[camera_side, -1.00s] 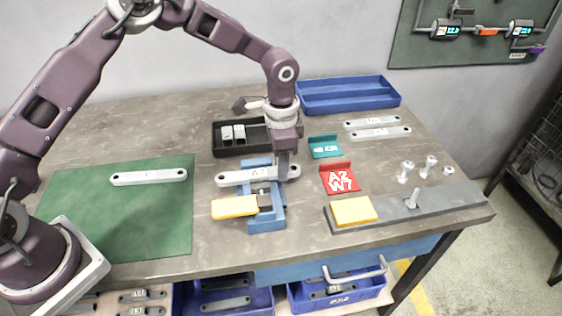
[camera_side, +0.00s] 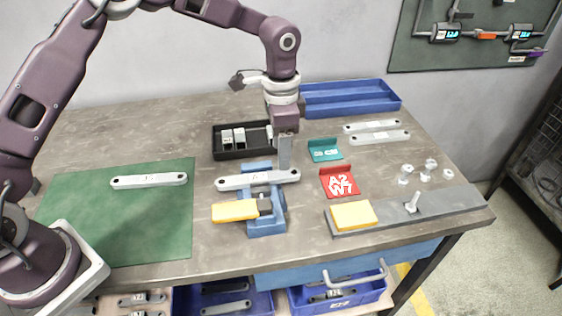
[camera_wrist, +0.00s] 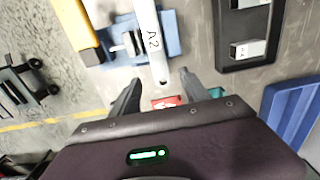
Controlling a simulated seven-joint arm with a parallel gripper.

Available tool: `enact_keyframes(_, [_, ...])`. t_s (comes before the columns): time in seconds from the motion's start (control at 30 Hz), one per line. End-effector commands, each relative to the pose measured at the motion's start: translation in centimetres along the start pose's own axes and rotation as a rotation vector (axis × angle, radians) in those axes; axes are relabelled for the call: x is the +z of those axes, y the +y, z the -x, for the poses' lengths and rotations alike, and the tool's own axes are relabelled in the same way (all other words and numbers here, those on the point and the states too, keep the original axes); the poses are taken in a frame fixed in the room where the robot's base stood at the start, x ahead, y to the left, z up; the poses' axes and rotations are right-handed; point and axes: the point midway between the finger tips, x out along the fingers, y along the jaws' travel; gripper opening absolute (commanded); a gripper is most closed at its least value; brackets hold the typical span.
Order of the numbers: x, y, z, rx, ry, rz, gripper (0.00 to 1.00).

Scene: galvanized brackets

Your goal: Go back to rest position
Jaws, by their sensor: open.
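My gripper (camera_side: 285,152) is above the right end of a galvanized bracket (camera_side: 236,182) that lies across a blue vise-like fixture (camera_side: 266,222). In the wrist view my gripper (camera_wrist: 155,88) has its two fingers spread, with nothing between them. The bracket, marked A2 in the wrist view (camera_wrist: 150,30), lies beyond the fingertips, apart from them as far as I can tell. A yellow-topped handle or block (camera_side: 233,210) sits at the fixture's front left.
A black tray (camera_side: 229,154) and a blue tray (camera_side: 345,112) stand behind. A teal holder (camera_side: 325,158) and red A2 W1 holder (camera_side: 342,194) are to the right. Brackets lie on the green mat (camera_side: 110,225) and back right. A grey bar (camera_side: 450,203) with a bolt lies front right.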

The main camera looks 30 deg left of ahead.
Motion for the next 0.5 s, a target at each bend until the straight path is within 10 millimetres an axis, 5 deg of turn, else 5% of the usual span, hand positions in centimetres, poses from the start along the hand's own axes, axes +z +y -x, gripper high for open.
enact_keyframes(0.5, [0.5, 0.1, 2.1, -0.016, 0.004, 0.007, 0.54])
